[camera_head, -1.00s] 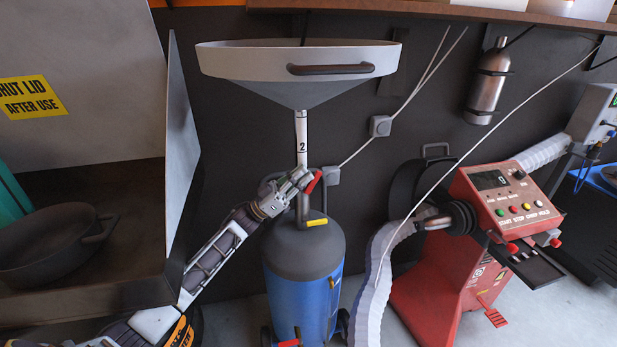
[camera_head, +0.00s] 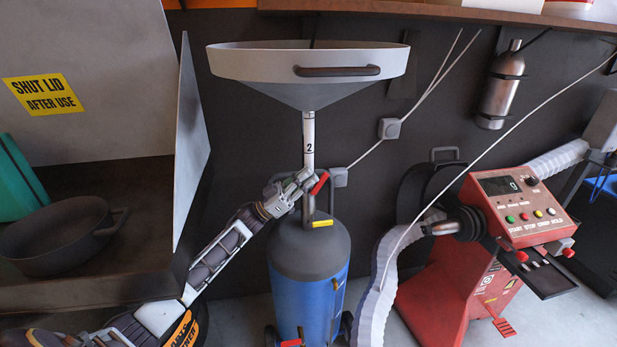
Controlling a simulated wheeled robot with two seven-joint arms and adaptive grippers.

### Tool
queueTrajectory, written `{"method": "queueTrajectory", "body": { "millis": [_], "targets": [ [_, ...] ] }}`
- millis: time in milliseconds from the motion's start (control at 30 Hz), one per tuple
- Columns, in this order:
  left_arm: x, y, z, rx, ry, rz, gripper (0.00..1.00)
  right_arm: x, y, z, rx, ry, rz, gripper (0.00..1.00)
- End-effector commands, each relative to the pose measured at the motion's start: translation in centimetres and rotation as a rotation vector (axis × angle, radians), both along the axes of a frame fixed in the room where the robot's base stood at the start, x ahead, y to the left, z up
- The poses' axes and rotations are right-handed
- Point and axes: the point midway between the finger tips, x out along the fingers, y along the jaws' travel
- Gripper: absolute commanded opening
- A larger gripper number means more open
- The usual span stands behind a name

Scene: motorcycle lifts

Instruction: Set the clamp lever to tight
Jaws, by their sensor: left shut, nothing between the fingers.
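An oil drainer with a wide grey funnel (camera_head: 300,80) on a white pole (camera_head: 309,135) stands on a dark-topped blue tank (camera_head: 302,300). A red lever (camera_head: 321,183), which looks like the clamp lever, sits at the lower end of the pole and slants up to the right. My left gripper (camera_head: 306,178) is shut and empty at the lever's left side. It looks close to or touching the lever; I cannot tell which. It hides the lever's pivot and part of the collar. A yellow-ended handle (camera_head: 322,223) lies just below. My right gripper is out of view.
At left is an open metal cabinet with a dark pan (camera_head: 55,238) and an upright lid panel (camera_head: 192,140). At right are a red wheel-balancer-like machine (camera_head: 520,210) and a pale ribbed hose (camera_head: 375,300). A shelf edge (camera_head: 440,11) runs above the funnel.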

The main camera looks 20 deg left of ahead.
Motion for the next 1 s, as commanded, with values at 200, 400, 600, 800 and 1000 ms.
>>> {"method": "queueTrajectory", "body": {
  "millis": [200,400,600,800,1000],
  "targets": [
    [-1.0,1.6,-1.5,0.002,0.003,0.002,0.00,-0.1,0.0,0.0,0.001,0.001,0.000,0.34],
    [-2.3,3.5,-3.4,0.002,0.004,0.002,0.00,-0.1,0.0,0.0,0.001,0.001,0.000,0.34],
    [-3.6,5.5,-5.1,0.002,0.005,0.003,0.00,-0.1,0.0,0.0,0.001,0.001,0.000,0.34],
    [-4.6,6.9,-6.4,0.001,0.002,0.002,0.00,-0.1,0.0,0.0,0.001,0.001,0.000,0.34],
    [-5.0,7.4,-6.9,0.001,0.001,0.002,0.00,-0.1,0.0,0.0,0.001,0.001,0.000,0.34]
  ]
}}
